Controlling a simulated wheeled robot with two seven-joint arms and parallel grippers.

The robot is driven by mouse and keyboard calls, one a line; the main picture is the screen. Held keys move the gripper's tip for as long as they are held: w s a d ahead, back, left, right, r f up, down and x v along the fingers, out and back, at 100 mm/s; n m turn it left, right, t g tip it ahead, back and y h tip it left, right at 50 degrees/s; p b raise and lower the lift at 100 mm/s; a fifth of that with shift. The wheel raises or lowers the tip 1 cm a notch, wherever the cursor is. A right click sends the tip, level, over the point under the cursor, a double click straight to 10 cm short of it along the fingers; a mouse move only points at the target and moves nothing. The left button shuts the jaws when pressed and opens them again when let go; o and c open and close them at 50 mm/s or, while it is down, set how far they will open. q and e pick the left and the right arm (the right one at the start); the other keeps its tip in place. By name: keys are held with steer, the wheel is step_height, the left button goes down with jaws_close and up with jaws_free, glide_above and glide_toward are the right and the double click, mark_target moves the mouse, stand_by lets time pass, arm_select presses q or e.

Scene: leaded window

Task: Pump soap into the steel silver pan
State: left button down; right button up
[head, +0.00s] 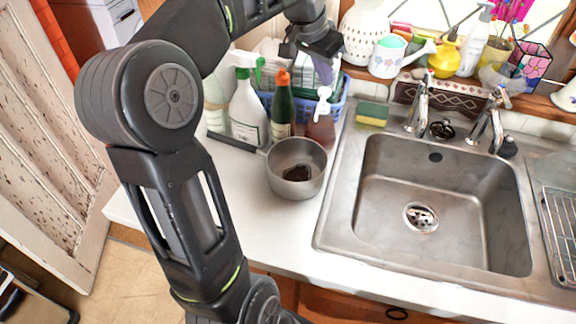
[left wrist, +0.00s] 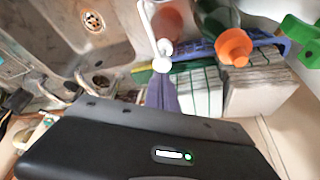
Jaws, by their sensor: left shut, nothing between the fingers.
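The soap bottle (head: 321,132) is brownish with a white pump top (head: 323,98), and stands upright on the counter behind and right of the pan. The steel pan (head: 314,181) sits on the counter left of the sink, with a dark brown patch inside; its dark handle points back left. My left gripper (head: 326,82) is shut and empty, fingers pointing down just above and behind the pump top. In the left wrist view the white pump (left wrist: 162,54) lies just beyond the shut fingertips (left wrist: 161,80); I cannot tell whether they touch. The pan is not seen there.
A spray bottle (head: 247,112), a green bottle with orange cap (head: 282,108) and a blue basket (head: 340,107) crowd around the soap. A sponge (head: 372,114) and the sink (head: 440,190) lie to the right. The counter in front of the pan is clear.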

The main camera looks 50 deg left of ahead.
mark_target(325, 89)
arm_select(q)
steer(key=shift+f, duration=0.2)
stand_by(0.3)
steer(key=shift+f+b, duration=1.2)
steer(key=shift+f, duration=0.15)
steer(key=shift+r, duration=0.2)
steer(key=shift+r+p, duration=1.2)
steer(key=shift+r, duration=0.05)
step_height(325, 89, up, 6)
steer(key=p, duration=0.5)
